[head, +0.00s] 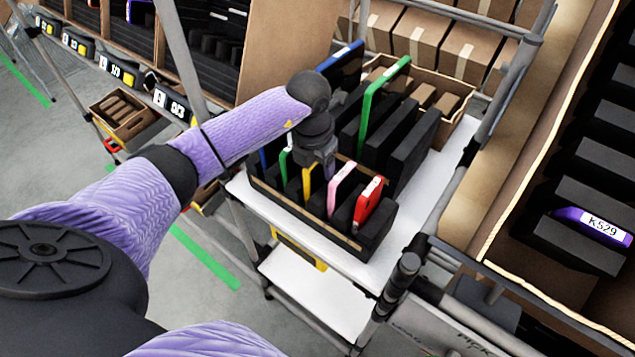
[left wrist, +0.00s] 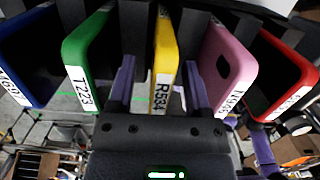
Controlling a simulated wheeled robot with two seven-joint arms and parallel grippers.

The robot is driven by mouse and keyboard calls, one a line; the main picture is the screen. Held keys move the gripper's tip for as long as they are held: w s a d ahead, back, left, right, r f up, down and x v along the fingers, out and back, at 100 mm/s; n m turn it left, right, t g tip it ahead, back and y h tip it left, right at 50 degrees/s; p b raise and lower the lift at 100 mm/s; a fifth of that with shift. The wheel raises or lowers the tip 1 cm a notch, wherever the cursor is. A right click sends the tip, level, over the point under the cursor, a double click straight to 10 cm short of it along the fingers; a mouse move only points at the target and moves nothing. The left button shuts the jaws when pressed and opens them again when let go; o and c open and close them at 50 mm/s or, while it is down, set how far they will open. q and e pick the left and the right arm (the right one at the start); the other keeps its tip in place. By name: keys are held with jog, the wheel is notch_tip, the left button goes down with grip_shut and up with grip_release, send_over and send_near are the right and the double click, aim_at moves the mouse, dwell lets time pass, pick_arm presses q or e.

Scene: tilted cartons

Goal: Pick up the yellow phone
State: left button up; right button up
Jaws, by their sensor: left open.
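The yellow phone (head: 308,182) stands upright in a slot of the black foam carton on the white cart shelf. In the left wrist view the yellow phone (left wrist: 164,62), labelled R534, is between the two fingers of my left gripper (left wrist: 160,85). The fingers are open, one on each side, with a gap to the phone. In the head view my left gripper (head: 318,158) is over the carton, partly hidden by its own wrist. My right gripper is not seen.
A green phone (left wrist: 85,60) and a pink phone (left wrist: 228,60) stand close on either side. A blue phone (left wrist: 28,55) and a red phone (left wrist: 285,75) are farther out. A taller green phone (head: 382,103) stands behind. Cart posts (head: 478,160) rise at the right.

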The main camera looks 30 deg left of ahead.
pick_arm(q)
grip_shut()
jog(key=shift+r, duration=0.1)
